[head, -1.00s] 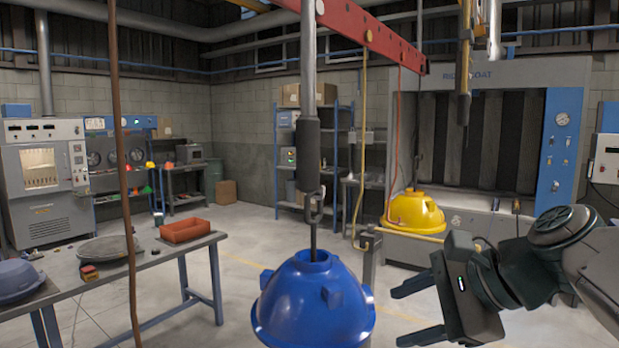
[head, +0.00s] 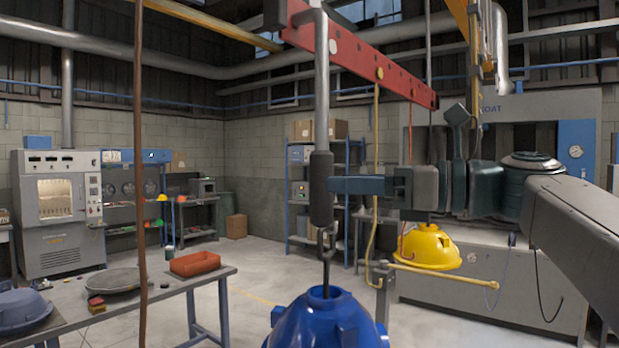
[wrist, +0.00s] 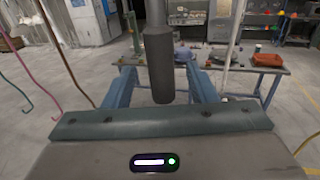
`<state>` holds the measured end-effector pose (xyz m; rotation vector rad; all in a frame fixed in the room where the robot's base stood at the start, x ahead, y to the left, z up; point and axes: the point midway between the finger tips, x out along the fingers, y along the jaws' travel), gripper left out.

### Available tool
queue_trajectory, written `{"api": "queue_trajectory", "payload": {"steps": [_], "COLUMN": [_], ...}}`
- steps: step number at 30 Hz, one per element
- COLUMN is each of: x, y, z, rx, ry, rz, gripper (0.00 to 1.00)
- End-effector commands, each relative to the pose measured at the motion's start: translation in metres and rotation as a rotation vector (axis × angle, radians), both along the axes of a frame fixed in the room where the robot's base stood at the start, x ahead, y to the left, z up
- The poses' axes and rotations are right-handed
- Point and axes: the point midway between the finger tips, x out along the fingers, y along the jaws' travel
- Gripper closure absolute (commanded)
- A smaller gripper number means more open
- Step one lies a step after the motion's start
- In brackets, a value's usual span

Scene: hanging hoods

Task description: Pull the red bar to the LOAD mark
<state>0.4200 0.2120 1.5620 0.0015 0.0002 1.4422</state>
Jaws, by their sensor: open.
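The red bar (head: 362,58) runs overhead, with a row of holes along its side. I cannot make out a LOAD mark. A grey rod with a black grip (head: 321,188) hangs in front of the bar's near end. A hook below the grip holds a cord to the blue hood (head: 325,322). My gripper (head: 334,185) is level with the grip, fingers pointing left at it. In the wrist view, the black grip (wrist: 159,66) stands upright between the two open fingers (wrist: 160,75), with gaps on both sides. Whether the fingertips reach past it is unclear.
A yellow hood (head: 427,247) hangs at the right, near the blue-and-grey booth. Yellow and red cords hang between it and the grip. A brown hanging rod (head: 140,150) is at the left, by a table (head: 165,295). Floor is open behind.

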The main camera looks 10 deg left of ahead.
Motion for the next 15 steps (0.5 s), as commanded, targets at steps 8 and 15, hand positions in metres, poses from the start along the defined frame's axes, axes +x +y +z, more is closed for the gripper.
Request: {"api": "queue_trajectory", "payload": {"steps": [8, 15], "x": [0.006, 0.009], "y": [0.05, 0.066], "z": [0.001, 0.0], "rx": [-0.001, -0.001], "ry": [-0.001, -0.001], "rz": [0.001, -0.001], "gripper": [0.48, 0.48]}}
